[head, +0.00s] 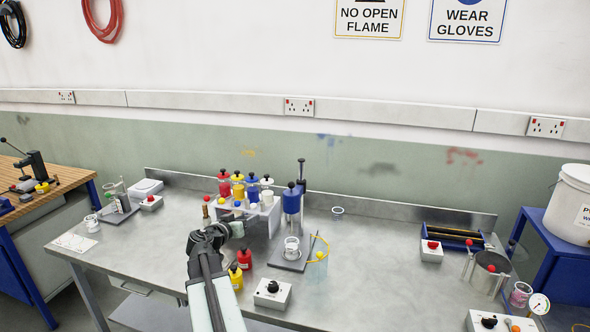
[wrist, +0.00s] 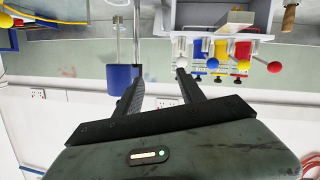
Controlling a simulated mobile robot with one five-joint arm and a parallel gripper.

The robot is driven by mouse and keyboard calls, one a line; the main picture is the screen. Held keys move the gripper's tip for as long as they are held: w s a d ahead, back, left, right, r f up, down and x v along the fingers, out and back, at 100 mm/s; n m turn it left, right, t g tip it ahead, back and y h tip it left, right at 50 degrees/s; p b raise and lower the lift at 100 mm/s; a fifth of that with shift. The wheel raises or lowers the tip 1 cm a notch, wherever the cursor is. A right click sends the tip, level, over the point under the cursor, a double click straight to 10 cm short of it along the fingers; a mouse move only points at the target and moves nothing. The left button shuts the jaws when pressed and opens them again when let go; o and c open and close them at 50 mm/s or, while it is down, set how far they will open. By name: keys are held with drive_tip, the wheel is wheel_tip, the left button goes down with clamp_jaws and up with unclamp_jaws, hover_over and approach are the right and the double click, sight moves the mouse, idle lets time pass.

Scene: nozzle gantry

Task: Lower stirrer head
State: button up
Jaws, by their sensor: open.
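The stirrer head (head: 291,202) is a blue cylinder with a dark knob on top, raised on a column (head: 302,172) above a grey base plate (head: 284,264). A glass beaker (head: 292,247) stands on the plate below the head, with a clear gap. My gripper (head: 238,228) is left of the stirrer and lower than its head, apart from it. In the wrist view, which looks upside down, my gripper (wrist: 159,72) is open and empty. There the blue head (wrist: 121,76) shows beyond the left finger, which overlaps its edge.
A white rack (head: 268,212) with red, yellow, blue and white dispensers stands behind my gripper. Red (head: 244,259) and yellow (head: 235,276) bottles stand close by it. A yellow ring (head: 320,248) is right of the stirrer. A grey button box (head: 272,293) lies in front. The right middle bench is clear.

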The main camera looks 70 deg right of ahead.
sight(290, 186)
drive_tip(key=s+d+r+h, duration=0.1)
drive_tip(key=s+d+r, duration=0.2)
drive_tip(key=s+d+r+m+p, duration=0.1)
drive_tip(key=s+d+r, duration=0.2)
drive_tip(key=s, duration=0.1)
drive_tip(key=s+d+r+g+h, duration=0.1)
drive_tip(key=s+d+r, duration=0.1)
drive_tip(key=s+d, duration=0.1)
drive_tip(key=shift+s+d+r+m+h, duration=0.1)
drive_tip(key=shift+s+r+m+h, duration=0.2)
drive_tip(key=shift+s+r, duration=0.15)
drive_tip(key=d, duration=0.5)
drive_tip(key=s+d, duration=0.1)
drive_tip(key=d, duration=0.1)
drive_tip(key=shift+d+f, duration=0.1)
drive_tip(key=shift+d, duration=0.25)
clamp_jaws()
